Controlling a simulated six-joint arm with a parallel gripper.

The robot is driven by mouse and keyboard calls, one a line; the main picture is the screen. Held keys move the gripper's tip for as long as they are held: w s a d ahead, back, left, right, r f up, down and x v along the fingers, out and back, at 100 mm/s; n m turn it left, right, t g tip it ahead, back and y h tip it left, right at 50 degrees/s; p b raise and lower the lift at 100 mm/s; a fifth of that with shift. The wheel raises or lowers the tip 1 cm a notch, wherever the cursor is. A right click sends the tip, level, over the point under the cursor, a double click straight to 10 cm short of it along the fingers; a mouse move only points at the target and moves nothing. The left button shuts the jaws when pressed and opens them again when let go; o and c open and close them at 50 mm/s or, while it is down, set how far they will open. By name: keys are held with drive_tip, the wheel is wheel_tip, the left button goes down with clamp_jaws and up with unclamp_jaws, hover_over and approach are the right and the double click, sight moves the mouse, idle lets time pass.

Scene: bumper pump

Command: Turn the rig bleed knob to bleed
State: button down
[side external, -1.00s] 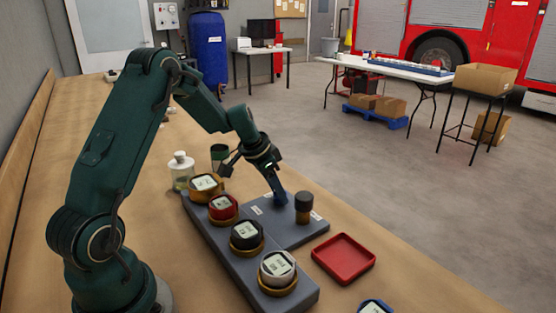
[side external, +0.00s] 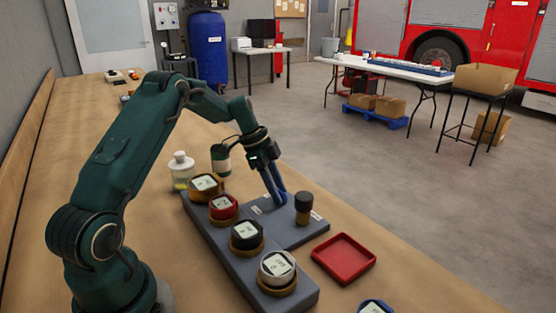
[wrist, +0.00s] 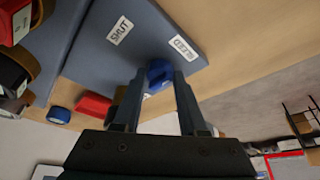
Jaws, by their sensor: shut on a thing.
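The blue bleed knob (wrist: 159,72) stands on the grey rig plate (wrist: 150,22). In the wrist view it sits between my gripper's two fingertips, and my gripper (wrist: 157,80) is shut on it. A "SHUT" label (wrist: 119,29) and a "BLEED" label (wrist: 184,48) lie on the plate on either side of the knob. In the side view my gripper (side external: 275,198) points down at the plate, and its fingers mostly hide the knob. I cannot tell which label the knob points to.
A black-topped post (side external: 304,203) stands on the plate just right of my gripper. Several capped gauges, such as the red one (side external: 223,207), line the grey base. A red tray (side external: 344,258) lies in front. A clear bottle (side external: 181,170) and a green-and-white container (side external: 221,160) stand behind.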

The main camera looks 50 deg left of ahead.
idle(0.3)
drive_tip(key=shift+c, duration=2.2)
unclamp_jaws()
drive_tip(key=shift+v, duration=2.6)
